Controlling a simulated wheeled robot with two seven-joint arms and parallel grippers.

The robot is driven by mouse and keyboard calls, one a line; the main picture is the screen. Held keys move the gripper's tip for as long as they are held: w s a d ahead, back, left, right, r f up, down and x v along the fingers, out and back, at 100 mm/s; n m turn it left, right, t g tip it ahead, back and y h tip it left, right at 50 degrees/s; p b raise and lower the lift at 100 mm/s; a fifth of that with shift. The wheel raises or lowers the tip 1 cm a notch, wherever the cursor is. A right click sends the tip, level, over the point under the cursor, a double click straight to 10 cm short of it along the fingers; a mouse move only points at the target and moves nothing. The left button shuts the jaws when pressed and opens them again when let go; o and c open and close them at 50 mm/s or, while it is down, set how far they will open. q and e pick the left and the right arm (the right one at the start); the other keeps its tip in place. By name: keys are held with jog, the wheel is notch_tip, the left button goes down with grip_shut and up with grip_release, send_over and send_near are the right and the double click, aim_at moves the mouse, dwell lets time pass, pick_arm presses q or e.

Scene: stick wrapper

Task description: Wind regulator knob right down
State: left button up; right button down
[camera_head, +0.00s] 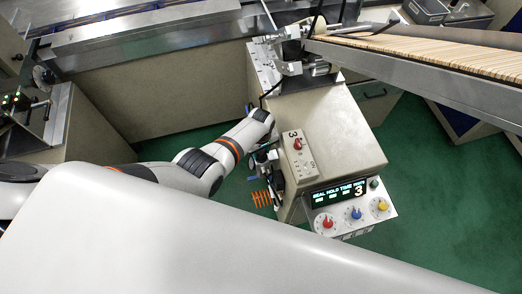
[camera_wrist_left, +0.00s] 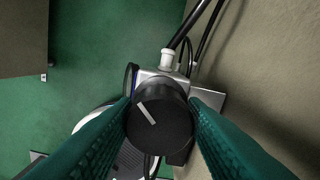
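The regulator knob (camera_wrist_left: 160,122) is round and black with a white pointer line slanting to the upper left. It sits in front of a grey metal fitting (camera_wrist_left: 163,76) in the left wrist view. The teal fingers of my left gripper (camera_wrist_left: 160,110) lie against its left and right sides, with no gap visible. In the head view my left gripper (camera_head: 267,160) is at the left side of the beige machine cabinet (camera_head: 335,130), and the knob cannot be made out there. My right gripper is not in view.
A panel (camera_head: 350,207) with red, blue and yellow dials and a lit display is on the cabinet's front. A small panel (camera_head: 298,150) with a red knob lies on top. Black hoses (camera_wrist_left: 190,45) run above the fitting. Green floor (camera_head: 440,190) is open at right.

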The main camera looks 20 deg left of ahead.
pick_arm(q)
jog(key=o, duration=0.3)
jog(key=shift+o, duration=0.2)
jog(key=shift+r, duration=0.1)
jog(key=shift+r, duration=0.35)
notch_tip(320, 180, up, 11)
jog(key=p, duration=0.2)
jog(key=shift+p, duration=0.35)
